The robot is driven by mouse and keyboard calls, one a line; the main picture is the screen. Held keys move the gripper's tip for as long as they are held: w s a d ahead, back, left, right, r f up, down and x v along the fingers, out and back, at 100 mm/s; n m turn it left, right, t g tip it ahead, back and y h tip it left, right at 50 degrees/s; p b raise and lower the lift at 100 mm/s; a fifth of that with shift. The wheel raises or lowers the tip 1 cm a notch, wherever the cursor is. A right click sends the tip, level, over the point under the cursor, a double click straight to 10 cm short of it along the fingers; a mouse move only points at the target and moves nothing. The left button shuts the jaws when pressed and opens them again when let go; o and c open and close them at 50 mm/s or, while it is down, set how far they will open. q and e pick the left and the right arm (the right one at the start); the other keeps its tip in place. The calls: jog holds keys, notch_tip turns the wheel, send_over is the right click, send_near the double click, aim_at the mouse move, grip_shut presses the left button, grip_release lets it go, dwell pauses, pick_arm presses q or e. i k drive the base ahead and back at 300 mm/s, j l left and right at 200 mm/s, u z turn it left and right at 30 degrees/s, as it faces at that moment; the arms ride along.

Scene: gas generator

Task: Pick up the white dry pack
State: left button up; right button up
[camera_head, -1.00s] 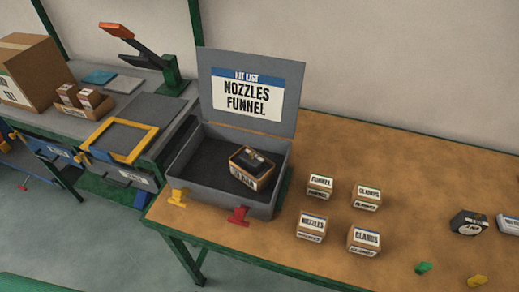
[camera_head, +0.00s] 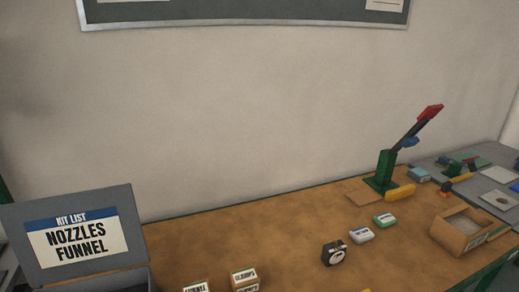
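A small white pack (camera_head: 361,235) with a dark label lies on the brown tabletop, right of centre; its print is too small to read. A similar pack with green on it (camera_head: 385,220) lies just behind and to its right. Neither of my grippers is in view.
A grey case (camera_head: 75,245) with an open lid reading "Nozzles Funnel" stands at lower left. Small labelled boxes (camera_head: 245,280) sit at the bottom edge. A black device (camera_head: 334,253) is left of the white pack. An open cardboard box (camera_head: 465,232) and a green lever tool (camera_head: 385,172) stand right.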

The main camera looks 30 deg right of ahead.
aim_at(361, 235)
jog(key=z, duration=1.85)
jog(key=i+l, duration=0.1)
jog(key=i+l+u, duration=0.15)
jog(key=l, duration=0.2)
jog(key=k+j, duration=0.05)
